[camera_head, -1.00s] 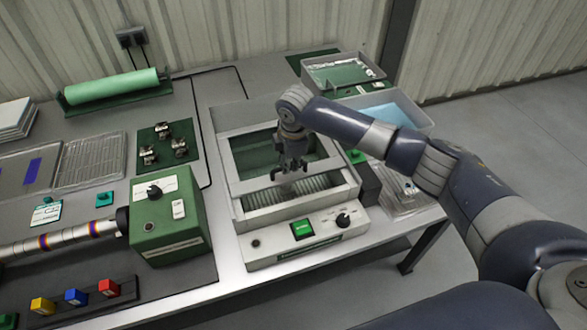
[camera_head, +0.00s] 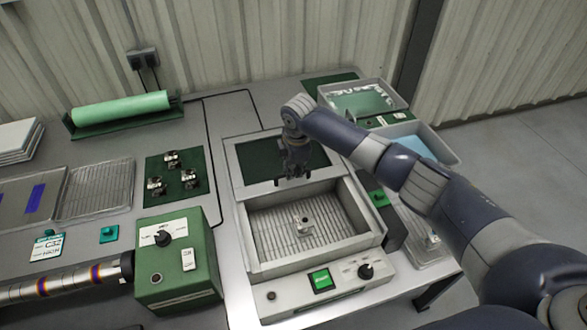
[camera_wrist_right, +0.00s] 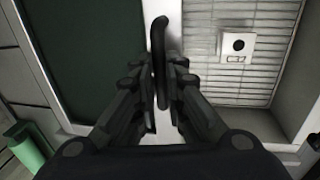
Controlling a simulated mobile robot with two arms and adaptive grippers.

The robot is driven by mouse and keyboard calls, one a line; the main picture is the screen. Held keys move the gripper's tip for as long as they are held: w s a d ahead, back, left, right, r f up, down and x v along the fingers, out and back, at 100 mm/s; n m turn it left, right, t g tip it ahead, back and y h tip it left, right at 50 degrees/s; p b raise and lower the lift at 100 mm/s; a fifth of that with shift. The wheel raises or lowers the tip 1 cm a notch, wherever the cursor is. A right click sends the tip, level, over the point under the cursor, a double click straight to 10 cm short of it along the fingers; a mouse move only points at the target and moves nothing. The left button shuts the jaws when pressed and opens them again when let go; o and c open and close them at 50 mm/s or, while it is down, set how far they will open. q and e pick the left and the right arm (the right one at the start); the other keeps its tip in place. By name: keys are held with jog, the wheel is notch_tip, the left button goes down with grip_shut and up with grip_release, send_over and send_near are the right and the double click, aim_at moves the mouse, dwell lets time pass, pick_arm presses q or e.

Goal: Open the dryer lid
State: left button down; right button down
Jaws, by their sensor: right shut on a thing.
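The dryer (camera_head: 262,265) is a pale box with a front control panel and a slatted rack inside. Its lid (camera_head: 240,165), a pale frame with a dark green pane, is raised and tilted back, and the inside lies open in view. A small pale part (camera_head: 304,226) with a dark hole sits on the rack; it also shows in the right wrist view (camera_wrist_right: 237,46). My right gripper (camera_head: 295,172) is at the lid's front edge. In the right wrist view its fingers (camera_wrist_right: 160,85) are shut on the dark lid handle (camera_wrist_right: 159,45). My left gripper is out of view.
A green control box (camera_head: 178,265) stands left of the dryer. A green mat (camera_head: 175,178) with small metal parts lies beyond it. Clear trays (camera_head: 410,145) stand at the right, beneath my right arm. A green roll (camera_head: 120,108) lies at the back left.

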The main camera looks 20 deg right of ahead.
jog(key=c, duration=1.7)
grip_release()
jog(key=shift+o, duration=0.2)
jog(key=shift+r, duration=0.3)
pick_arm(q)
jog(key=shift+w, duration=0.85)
pick_arm(e)
notch_tip(320, 180, up, 11)
jog(key=s, duration=0.2)
jog(key=shift+s+r, duration=0.1)
